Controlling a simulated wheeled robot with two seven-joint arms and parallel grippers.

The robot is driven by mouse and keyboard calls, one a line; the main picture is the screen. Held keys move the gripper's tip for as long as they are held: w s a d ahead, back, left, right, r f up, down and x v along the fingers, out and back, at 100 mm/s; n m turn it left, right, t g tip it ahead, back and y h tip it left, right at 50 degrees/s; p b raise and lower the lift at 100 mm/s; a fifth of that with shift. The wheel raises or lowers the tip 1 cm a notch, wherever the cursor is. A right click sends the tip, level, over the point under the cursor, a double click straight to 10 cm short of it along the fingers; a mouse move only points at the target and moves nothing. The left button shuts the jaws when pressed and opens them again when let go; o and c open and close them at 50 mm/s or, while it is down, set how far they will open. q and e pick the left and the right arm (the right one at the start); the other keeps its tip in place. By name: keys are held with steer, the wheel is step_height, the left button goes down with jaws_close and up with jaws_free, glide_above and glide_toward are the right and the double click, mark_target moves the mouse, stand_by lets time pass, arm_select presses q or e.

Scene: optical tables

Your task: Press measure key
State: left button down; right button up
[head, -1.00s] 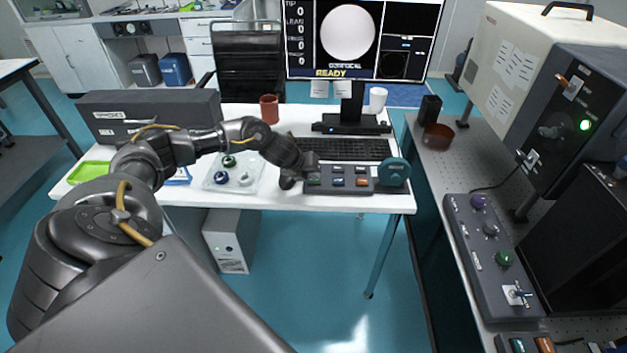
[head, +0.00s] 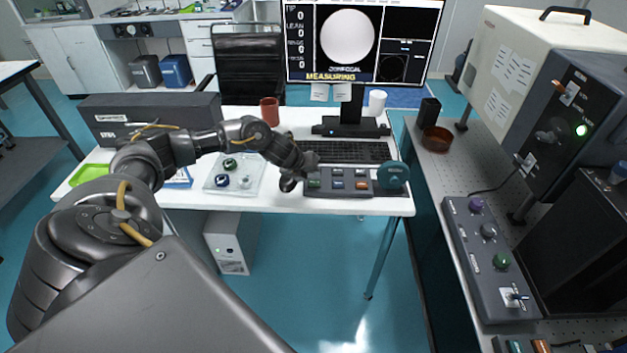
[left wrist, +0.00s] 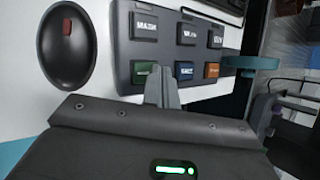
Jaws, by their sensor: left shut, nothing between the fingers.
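The key panel (head: 345,192) lies at the front right of the white table, with two rows of keys; it also shows in the left wrist view (left wrist: 125,65). Its front row has a green key (left wrist: 145,72), a blue key (left wrist: 182,72) and an orange key (left wrist: 212,70). My left gripper (head: 309,163) is shut and empty at the panel's left end. In the left wrist view its fingertips (left wrist: 162,78) stand between the green and blue keys, partly covering the green one; contact cannot be told. The monitor (head: 360,42) reads "MEASURING". My right gripper is out of view.
A dark mouse (left wrist: 67,47) is left of the panel. A clear tray (head: 233,180) with small round parts lies further left. A control box (head: 490,262) stands on the right bench.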

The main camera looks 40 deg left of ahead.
mark_target(313, 183)
arm_select(q)
step_height(313, 183, up, 5)
steer(key=p, duration=0.4)
stand_by(0.3)
stand_by(0.7)
